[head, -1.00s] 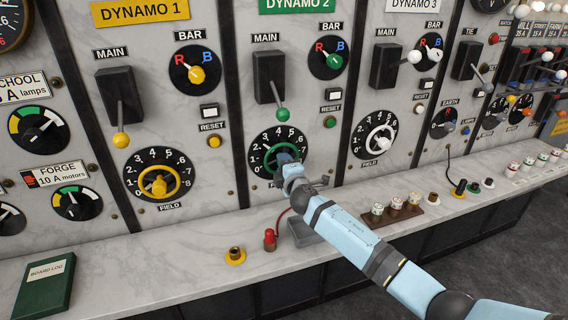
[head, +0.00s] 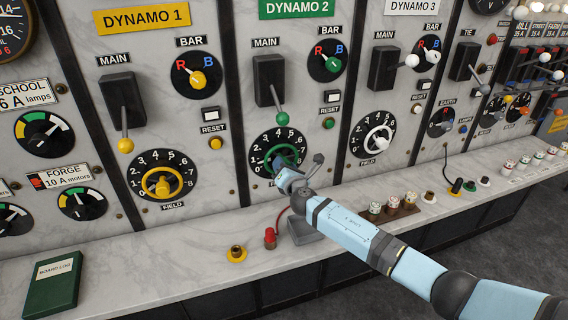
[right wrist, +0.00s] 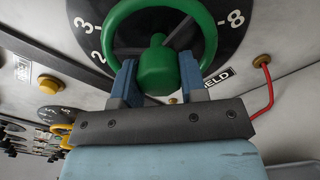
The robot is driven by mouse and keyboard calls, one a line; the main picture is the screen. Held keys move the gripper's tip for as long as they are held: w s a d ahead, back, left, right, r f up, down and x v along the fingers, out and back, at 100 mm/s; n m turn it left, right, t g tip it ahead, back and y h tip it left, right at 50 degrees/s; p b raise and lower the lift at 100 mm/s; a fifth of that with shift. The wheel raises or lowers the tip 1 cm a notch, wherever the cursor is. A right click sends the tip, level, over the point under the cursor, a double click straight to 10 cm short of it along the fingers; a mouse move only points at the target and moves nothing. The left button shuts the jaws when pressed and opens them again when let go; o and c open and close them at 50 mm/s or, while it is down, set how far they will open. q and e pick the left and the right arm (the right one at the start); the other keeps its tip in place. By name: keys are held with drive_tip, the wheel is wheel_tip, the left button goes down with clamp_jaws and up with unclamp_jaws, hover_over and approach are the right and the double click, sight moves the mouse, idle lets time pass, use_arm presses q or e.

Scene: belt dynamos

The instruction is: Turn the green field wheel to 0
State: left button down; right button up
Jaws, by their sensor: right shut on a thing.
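The green field wheel (head: 293,149) is on the Dynamo 2 panel, on a black dial numbered from 0 upward. It shows large in the right wrist view (right wrist: 207,32), with its green hub (right wrist: 157,68) in the middle. My right gripper (right wrist: 158,74) has one blue finger on each side of the hub and is shut on it. In the head view the right gripper (head: 283,166) covers the lower part of the wheel. The wheel's setting cannot be read. My left gripper is not in view.
A yellow field wheel (head: 162,183) is to the left and a white one (head: 378,139) to the right. A green-tipped main lever (head: 281,108) hangs just above the green wheel. A red plug (head: 270,238) with its cable is on the ledge below. A green log book (head: 52,287) lies at the left.

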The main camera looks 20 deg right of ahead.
drive_tip(key=shift+n+p, duration=0.35)
drive_tip(key=shift+n, duration=0.55)
drive_tip(key=shift+d+n+p, duration=0.1)
drive_tip(key=shift+n+p, duration=0.45)
drive_tip(key=shift+n, duration=0.75)
drive_tip(key=o, duration=0.9)
drive_tip(key=shift+o, duration=0.2)
drive_tip(key=s, duration=1.3)
drive_tip(key=shift+s+d+b, duration=0.2)
drive_tip(key=shift+s+b, duration=0.15)
drive_tip(key=shift+s, duration=0.05)
